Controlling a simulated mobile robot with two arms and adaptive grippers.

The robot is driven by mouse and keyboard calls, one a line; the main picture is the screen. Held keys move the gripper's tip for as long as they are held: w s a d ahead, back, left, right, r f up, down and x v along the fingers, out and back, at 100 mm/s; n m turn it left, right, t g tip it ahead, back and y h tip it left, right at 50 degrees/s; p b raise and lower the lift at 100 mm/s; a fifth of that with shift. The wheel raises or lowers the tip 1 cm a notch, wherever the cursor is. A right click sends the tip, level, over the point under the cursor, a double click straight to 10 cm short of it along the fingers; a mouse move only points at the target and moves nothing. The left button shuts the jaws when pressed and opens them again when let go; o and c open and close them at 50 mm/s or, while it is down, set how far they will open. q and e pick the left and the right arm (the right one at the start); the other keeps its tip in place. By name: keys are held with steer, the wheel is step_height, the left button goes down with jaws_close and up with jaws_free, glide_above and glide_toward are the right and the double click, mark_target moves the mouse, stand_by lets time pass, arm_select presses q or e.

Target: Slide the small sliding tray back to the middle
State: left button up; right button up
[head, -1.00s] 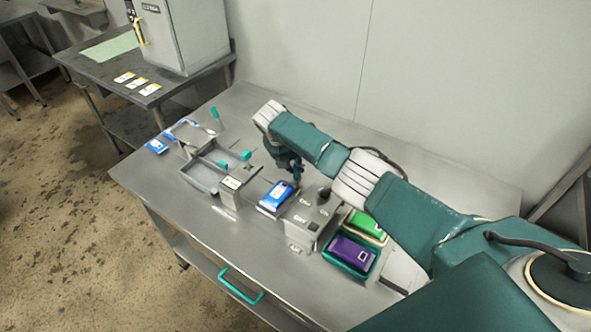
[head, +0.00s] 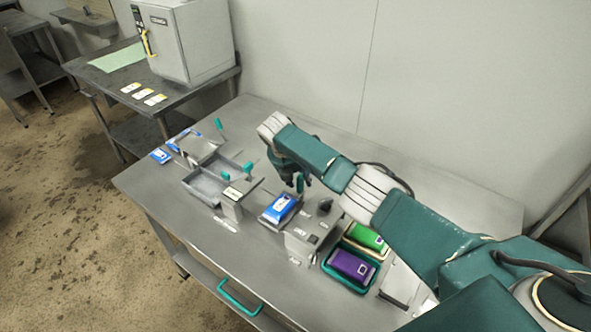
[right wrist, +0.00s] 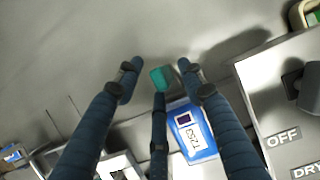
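In the head view a blue pack (head: 282,207) lies on what looks like a small light tray (head: 268,222), close beside the grey switch box (head: 304,243). A teal handle (head: 300,181) stands at the pack's far end. My right gripper (head: 295,180) is at this handle. The blue pack (right wrist: 192,135) shows just beyond, with a white label. Where the handle joins the tray is hidden. My left gripper is out of view.
Left of the pack are a grey block (head: 234,202) and an open grey tray (head: 204,188) with teal-topped posts nearby. Right of the switch box, green (head: 366,237) and purple (head: 352,265) packs lie in trays. A black knob (head: 325,205) stands close to my gripper.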

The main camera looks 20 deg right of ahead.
steer(key=v, duration=1.1)
steer(key=shift+r, duration=0.25)
